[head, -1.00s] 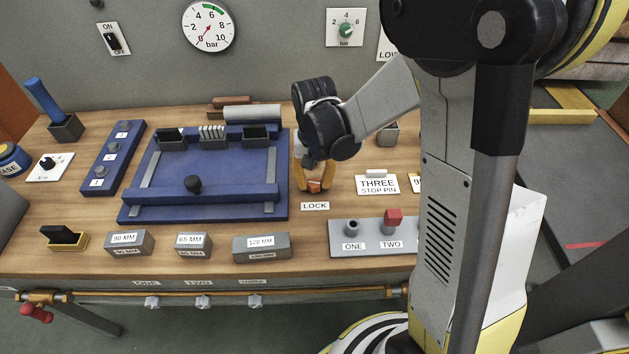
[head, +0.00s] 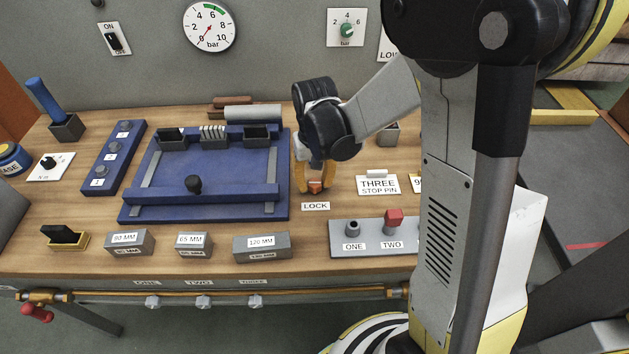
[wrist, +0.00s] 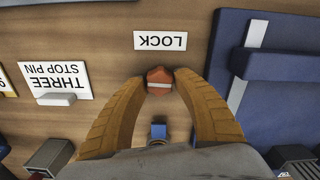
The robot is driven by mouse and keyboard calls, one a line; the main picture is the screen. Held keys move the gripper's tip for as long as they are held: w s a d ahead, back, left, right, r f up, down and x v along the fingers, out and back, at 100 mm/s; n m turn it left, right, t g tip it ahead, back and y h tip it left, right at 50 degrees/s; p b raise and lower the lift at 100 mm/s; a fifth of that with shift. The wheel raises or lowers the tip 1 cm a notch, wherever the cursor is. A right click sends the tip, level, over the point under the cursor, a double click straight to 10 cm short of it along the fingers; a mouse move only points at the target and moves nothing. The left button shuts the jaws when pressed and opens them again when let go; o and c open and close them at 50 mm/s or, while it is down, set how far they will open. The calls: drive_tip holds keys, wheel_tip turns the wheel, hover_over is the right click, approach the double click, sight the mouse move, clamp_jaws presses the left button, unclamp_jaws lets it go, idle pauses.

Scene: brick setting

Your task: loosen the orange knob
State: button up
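The orange knob (wrist: 159,80), with a pale stripe across its top, sits on the wooden bench by the LOCK label (wrist: 160,41). It also shows in the head view (head: 315,187), below my gripper. My gripper (wrist: 160,77) points down over the knob, with one yellow-orange finger on each side. Both fingertips appear to touch the knob's sides, so it looks shut on the knob. The knob's lower part is hidden from view.
A blue fixture (head: 240,170) with a black-knobbed bar stands close to the left of my gripper. The THREE STOP PIN plate (head: 377,184) lies to the right. A grey block with ONE and TWO posts (head: 370,240) is in front. Bare wood surrounds the LOCK label.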

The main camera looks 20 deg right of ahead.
sight(315, 182)
drive_tip(key=shift+o, duration=1.2)
wheel_tip(315, 182, up, 12)
